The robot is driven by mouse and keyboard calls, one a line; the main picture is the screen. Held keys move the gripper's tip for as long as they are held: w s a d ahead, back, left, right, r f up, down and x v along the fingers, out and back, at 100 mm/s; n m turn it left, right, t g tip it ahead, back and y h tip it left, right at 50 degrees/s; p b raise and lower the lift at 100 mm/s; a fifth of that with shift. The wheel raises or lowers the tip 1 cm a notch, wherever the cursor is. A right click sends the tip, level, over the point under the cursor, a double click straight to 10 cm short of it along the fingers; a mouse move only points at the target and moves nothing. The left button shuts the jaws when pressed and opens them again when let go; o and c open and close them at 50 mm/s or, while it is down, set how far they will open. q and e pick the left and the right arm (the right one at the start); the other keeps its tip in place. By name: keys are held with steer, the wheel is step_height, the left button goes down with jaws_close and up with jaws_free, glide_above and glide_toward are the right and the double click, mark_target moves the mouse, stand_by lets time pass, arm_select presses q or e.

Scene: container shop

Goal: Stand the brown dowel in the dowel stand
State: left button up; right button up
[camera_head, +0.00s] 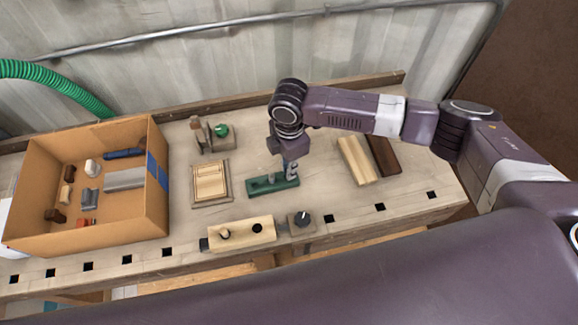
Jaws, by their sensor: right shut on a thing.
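A long green block, which looks like the dowel stand (260,186), lies on the middle of the workbench. My right gripper (291,175) points down over the right half of this block, with its fingertips close to the top. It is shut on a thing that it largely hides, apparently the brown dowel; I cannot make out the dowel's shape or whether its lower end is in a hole. My left gripper is not in view.
A cardboard box (95,238) of small parts stands at the left. A pale block with a hole (240,236) and a dark knobbed piece (300,222) are at the front. A wooden panel (211,182) lies left of the stand; boards (357,160) lie right.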

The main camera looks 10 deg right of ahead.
stand_by(0.3)
steer(key=o, duration=0.8)
step_height(320, 180, up, 7)
steer(key=p, duration=0.7)
steer(key=shift+p, duration=0.35)
steer(key=shift+s+f, duration=0.1)
steer(key=shift+f, duration=0.05)
